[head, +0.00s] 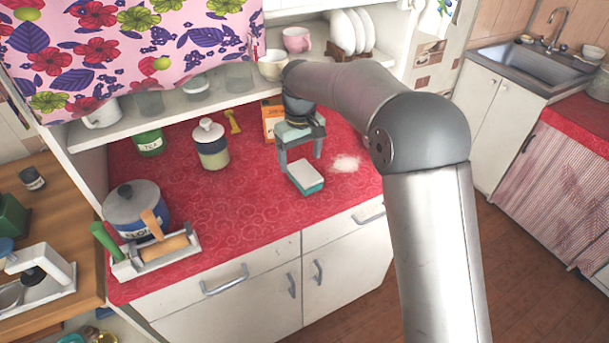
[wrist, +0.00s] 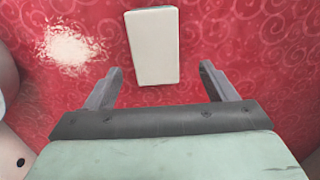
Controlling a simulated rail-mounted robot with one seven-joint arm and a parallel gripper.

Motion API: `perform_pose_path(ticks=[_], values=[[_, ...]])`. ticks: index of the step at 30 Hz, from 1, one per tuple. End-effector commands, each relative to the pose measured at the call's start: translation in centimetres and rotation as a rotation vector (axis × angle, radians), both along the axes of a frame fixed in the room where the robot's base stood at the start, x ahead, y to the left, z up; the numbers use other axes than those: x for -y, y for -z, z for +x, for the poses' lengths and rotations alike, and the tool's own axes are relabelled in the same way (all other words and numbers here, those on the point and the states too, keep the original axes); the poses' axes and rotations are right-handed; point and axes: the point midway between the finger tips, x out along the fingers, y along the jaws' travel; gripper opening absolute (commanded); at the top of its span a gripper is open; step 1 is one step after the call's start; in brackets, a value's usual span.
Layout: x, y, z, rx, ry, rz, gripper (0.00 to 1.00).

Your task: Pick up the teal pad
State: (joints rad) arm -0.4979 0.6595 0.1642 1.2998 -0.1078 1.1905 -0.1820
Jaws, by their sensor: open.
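The teal pad (head: 305,177) lies flat on the red patterned counter in the head view. Its top is white and its sides are teal. In the wrist view the pad (wrist: 153,47) shows its pale top, ahead of the fingers and between their lines. My gripper (head: 299,161) is above the counter, close behind the pad in the head view. In the wrist view my gripper (wrist: 157,78) has its fingers apart with nothing between them. I cannot tell exactly how high the fingertips are over the pad.
A white spill (head: 345,163) is on the counter beside the pad. A lidded jar (head: 211,145), an orange box (head: 271,118) and a yellow object (head: 233,122) stand behind and left. A blue pot (head: 137,207) and a rack (head: 156,259) are at left. A shelf (head: 180,106) overhangs the back. Counter left of the pad is clear.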

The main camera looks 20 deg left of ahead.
Motion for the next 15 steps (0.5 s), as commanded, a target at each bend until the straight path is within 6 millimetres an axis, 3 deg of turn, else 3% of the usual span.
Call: perform_pose_path(ticks=[9,15], values=[[0.6,3.9,0.0,-0.003,-0.001,-0.002,0.78],[0.6,5.2,0.1,0.0,0.0,0.0,0.78]])
